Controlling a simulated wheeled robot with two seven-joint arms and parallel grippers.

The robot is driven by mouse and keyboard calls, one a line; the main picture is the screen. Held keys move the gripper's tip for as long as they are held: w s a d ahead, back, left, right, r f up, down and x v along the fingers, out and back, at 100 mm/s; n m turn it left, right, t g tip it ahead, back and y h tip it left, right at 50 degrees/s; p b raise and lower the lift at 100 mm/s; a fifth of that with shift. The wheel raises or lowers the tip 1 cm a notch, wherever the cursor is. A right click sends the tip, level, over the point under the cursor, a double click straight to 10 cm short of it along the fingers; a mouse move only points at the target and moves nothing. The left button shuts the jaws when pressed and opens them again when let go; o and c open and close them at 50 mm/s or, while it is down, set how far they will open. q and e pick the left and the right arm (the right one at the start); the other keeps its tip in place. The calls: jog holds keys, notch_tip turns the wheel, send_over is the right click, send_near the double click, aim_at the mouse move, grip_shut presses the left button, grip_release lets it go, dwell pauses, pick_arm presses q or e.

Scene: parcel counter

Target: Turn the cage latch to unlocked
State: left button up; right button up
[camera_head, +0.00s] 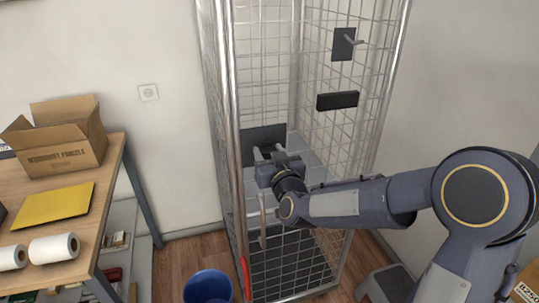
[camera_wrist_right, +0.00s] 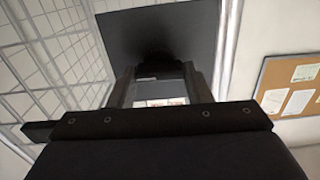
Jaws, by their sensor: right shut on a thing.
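The wire cage (camera_head: 232,90) stands in the middle of the head view. A dark latch plate (camera_head: 258,133) is on its near side. My right gripper (camera_head: 266,153) reaches it from the right and is shut on the dark latch knob in front of the plate. In the right wrist view the plate (camera_wrist_right: 200,28) fills the top middle, and the dark latch knob (camera_wrist_right: 155,62) sits between the fingers of my gripper (camera_wrist_right: 158,85). The knob's exact turn angle is hard to tell. My left gripper is not in view.
A dark plate with a lever (camera_head: 343,44) and a black bar (camera_head: 337,101) are on the cage's right side. A grey vertical handle (camera_head: 262,220) is below my gripper. A blue bin (camera_head: 208,286) stands on the floor. A table (camera_head: 112,180) with a cardboard box (camera_head: 62,150) is at left.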

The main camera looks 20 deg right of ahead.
jog(key=m+b, duration=0.6)
jog(key=b, duration=0.1)
jog(key=m+b, duration=0.3)
jog(key=b, duration=0.1)
jog(key=shift+d+f+m, duration=0.15)
jog(key=shift+f+m, duration=0.15)
jog(key=shift+m, duration=0.1)
jog(key=m+b, duration=0.2)
jog(key=m, duration=0.1)
jog(key=shift+m, duration=0.3)
jog(key=shift+m+b, duration=1.3)
jog(key=shift+m, duration=0.7)
jog(key=o, duration=1)
jog(key=shift+r, duration=0.1)
